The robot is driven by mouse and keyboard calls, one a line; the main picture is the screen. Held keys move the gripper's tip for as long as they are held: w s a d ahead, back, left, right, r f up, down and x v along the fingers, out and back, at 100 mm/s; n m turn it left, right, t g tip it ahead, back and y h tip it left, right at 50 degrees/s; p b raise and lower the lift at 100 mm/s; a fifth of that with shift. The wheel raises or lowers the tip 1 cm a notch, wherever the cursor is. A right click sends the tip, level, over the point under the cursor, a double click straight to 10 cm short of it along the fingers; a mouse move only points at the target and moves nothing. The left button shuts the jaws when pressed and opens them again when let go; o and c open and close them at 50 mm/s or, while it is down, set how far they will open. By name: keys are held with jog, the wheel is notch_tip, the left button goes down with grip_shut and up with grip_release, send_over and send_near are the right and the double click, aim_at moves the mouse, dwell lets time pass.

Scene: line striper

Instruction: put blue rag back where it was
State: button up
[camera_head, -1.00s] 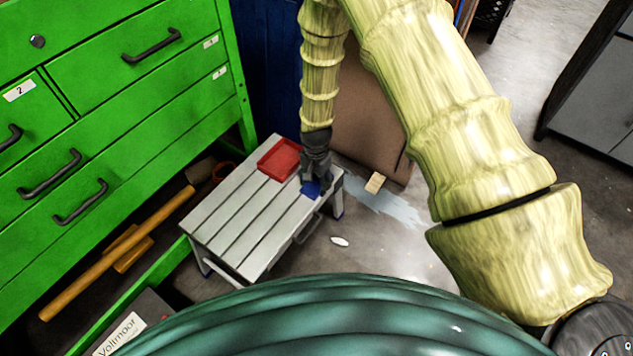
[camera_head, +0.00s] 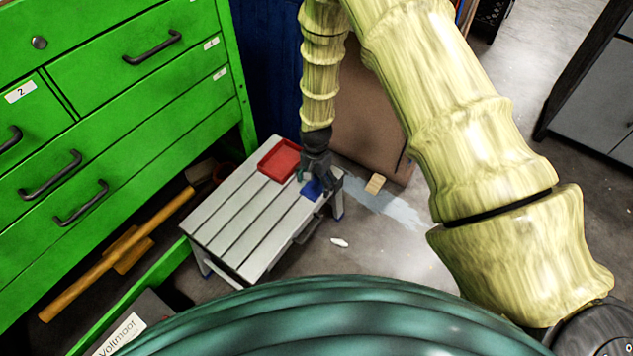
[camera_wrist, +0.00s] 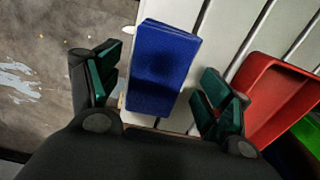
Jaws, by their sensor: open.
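The blue rag (camera_head: 312,189) lies as a folded block on the slatted grey step stool (camera_head: 236,217), near its right end. In the wrist view the blue rag (camera_wrist: 160,68) sits between my spread fingers, with a gap on each side. My gripper (camera_head: 317,180) is open and points down over the rag. In the wrist view my gripper (camera_wrist: 158,92) shows its green-padded fingers apart, and they do not touch the rag. The head view partly hides the rag behind the fingers.
A red tray (camera_head: 279,160) stands on the stool close to my gripper; it also shows in the wrist view (camera_wrist: 275,100). A green drawer cabinet (camera_head: 120,110) stands to the left. A small wooden block (camera_head: 375,183) and a white object (camera_head: 339,243) lie on the floor.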

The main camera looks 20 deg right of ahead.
aim_at(316, 184)
notch_tip(316, 184, up, 11)
jog(key=p, duration=0.1)
jog(key=shift+r+p, duration=0.2)
jog(key=shift+p, duration=0.2)
jog(key=s+d+f+n, duration=0.1)
jog(key=s+f+n, duration=0.1)
jog(key=s+f, duration=0.45)
jog(key=s+d+f+n, duration=0.15)
jog(key=s+f, duration=0.25)
jog(key=s, duration=0.5)
jog(key=s+f+n, duration=0.1)
jog(key=s+n, duration=0.2)
jog(key=s, duration=0.7)
jog(key=s+d+f+n, duration=0.1)
jog(key=s+f+n, duration=0.1)
jog(key=s, duration=0.8)
jog(key=shift+s+d+n, duration=0.2)
jog(key=shift+s+n, duration=0.2)
jog(key=shift+n, duration=0.35)
jog(key=shift+f, duration=0.1)
